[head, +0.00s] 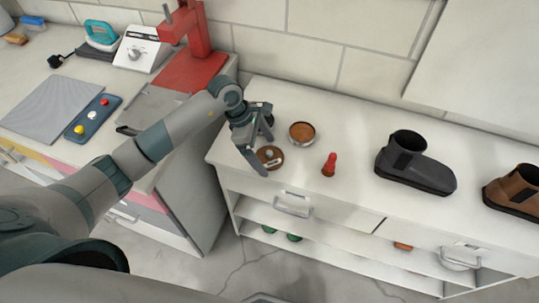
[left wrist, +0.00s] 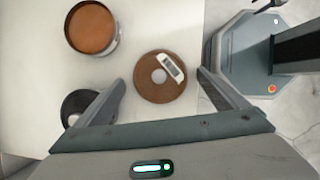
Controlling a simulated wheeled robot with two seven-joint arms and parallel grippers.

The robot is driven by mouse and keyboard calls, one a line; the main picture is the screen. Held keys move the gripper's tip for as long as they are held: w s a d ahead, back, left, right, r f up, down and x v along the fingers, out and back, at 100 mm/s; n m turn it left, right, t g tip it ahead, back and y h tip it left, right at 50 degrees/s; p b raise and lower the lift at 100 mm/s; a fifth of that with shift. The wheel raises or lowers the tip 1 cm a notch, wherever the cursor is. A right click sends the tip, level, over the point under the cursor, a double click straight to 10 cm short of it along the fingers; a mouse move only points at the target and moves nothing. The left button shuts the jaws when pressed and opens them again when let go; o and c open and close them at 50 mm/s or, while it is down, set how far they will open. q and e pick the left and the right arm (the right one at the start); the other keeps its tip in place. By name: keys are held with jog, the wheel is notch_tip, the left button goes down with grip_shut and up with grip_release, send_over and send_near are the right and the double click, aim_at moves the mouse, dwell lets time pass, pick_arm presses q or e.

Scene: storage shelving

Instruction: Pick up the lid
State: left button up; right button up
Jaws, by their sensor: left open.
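The lid (head: 270,157) is a flat round brown disc with a pale round knob, lying on the white counter near its front left corner. In the left wrist view the lid (left wrist: 149,90) lies between and beyond my fingers, with a small white strip on its top beside the knob. My left gripper (head: 265,144) is open and empty above the lid; its fingers also show in the left wrist view (left wrist: 162,80), one on each side of the lid. A round tin (head: 301,132) with a brown inside stands just right of the lid, and in the left wrist view (left wrist: 92,28) at upper left. My right gripper is out of view.
A dark round object (left wrist: 73,103) is partly hidden behind a finger. A red-topped stamp-like item (head: 329,164) stands right of the tin. A dark boot (head: 418,172) and a brown boot (head: 515,192) stand farther right. A red press (head: 196,50) is at the back left.

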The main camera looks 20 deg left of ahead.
aim_at(271, 152)
pick_arm(q)
jog(key=shift+c, duration=0.6)
jog(key=c, duration=1)
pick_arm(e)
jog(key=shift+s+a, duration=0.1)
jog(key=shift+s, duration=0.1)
pick_arm(q)
jog(key=shift+r, duration=0.1)
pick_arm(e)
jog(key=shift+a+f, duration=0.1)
pick_arm(q)
jog(key=shift+r, duration=0.35)
notch_tip(271, 152, up, 3)
jog(key=shift+r+b, duration=0.1)
jog(key=shift+b, duration=1.05)
jog(key=s+d+r+b, duration=0.3)
jog(key=s+d+r, duration=0.2)
jog(key=d, duration=0.5)
notch_tip(271, 152, up, 2)
jog(key=shift+s+d, duration=0.15)
jog(key=shift+s, duration=0.2)
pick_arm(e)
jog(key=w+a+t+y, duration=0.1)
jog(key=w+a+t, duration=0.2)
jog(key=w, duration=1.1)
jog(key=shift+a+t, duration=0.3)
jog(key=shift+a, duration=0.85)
